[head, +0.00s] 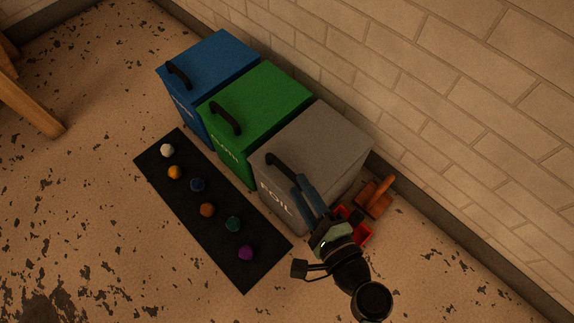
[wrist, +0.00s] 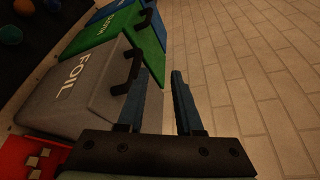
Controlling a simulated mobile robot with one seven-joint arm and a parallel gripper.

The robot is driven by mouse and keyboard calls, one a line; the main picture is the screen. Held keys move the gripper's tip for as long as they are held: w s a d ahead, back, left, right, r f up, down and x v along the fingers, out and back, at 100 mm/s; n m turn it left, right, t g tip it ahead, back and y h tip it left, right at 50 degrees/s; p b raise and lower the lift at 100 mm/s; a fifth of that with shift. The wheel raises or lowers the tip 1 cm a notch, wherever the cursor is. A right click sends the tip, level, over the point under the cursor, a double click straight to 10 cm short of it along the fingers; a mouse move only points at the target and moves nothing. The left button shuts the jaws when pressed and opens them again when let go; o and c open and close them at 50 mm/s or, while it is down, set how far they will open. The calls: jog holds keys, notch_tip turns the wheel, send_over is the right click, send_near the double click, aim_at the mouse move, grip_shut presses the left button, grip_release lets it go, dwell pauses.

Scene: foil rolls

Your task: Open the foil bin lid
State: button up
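The foil bin is the grey box (head: 315,145) with white FOIL lettering, nearest of three bins in the head view; its lid is down. It also shows at the left in the wrist view (wrist: 75,85). Its black lid handle (head: 283,163) also appears in the wrist view (wrist: 132,66), just left of my left finger. My gripper (head: 306,184) is over the front part of the foil bin, close to the handle's near end. In the wrist view my gripper (wrist: 160,80) is open with nothing between the fingers. I cannot tell whether a finger touches the handle.
A green bin (head: 262,95) and a blue bin (head: 215,62) stand beside it along the brick wall. A black mat (head: 190,198) with several coloured balls lies in front. A red crate (head: 356,226) and a brown object (head: 374,197) lie right of the foil bin.

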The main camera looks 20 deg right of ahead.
jog(key=m+b, duration=0.1)
jog(key=m, duration=0.1)
send_near(288, 176)
jog(key=w+b, duration=0.1)
jog(key=w, duration=0.3)
jog(key=w+f+b, duration=0.1)
jog(key=w, duration=0.3)
jog(key=w+f+b, duration=0.1)
jog(key=w+b, duration=0.1)
jog(key=w, duration=0.2)
jog(key=shift+f, duration=0.15)
jog(key=shift+c, duration=0.3)
grip_shut()
dwell(0.5)
